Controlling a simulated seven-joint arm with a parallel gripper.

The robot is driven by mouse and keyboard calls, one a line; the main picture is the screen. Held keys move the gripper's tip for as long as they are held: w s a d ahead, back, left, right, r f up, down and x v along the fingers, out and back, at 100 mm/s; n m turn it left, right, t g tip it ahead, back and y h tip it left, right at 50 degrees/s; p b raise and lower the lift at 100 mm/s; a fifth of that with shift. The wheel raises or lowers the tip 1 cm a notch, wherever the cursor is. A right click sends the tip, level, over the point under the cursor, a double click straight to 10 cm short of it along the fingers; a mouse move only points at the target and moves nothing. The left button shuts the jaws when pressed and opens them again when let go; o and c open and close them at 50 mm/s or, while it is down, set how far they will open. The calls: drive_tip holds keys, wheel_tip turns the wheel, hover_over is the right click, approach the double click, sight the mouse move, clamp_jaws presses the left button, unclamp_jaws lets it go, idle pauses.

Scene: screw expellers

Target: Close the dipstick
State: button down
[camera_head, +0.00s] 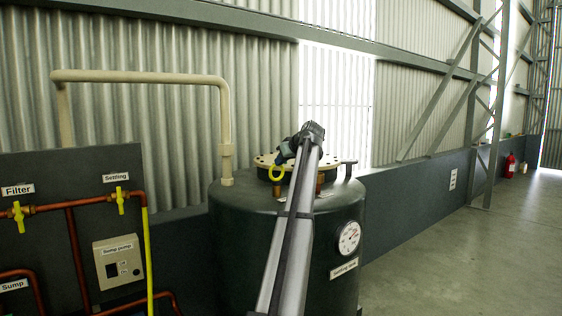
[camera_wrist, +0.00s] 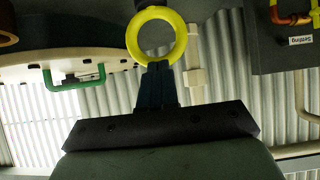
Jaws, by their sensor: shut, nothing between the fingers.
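In the head view my arm covers part of the lid, and the dipstick's rod is hidden.
A green handle (camera_wrist: 62,82) shows left of the ring in the wrist view. A beige pipe (camera_head: 224,130) rises beside the lid. A gauge (camera_head: 348,238) is on the tank's front. A panel with yellow valves (camera_head: 120,200) stands at left. The floor at right is clear.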

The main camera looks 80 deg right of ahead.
drive_tip(key=w+d+r+v, duration=0.1)
drive_tip(key=r+v, duration=0.1)
drive_tip(key=v, duration=1.1)
drive_tip(key=shift+w+d+r, duration=0.1)
drive_tip(key=shift+w, duration=0.05)
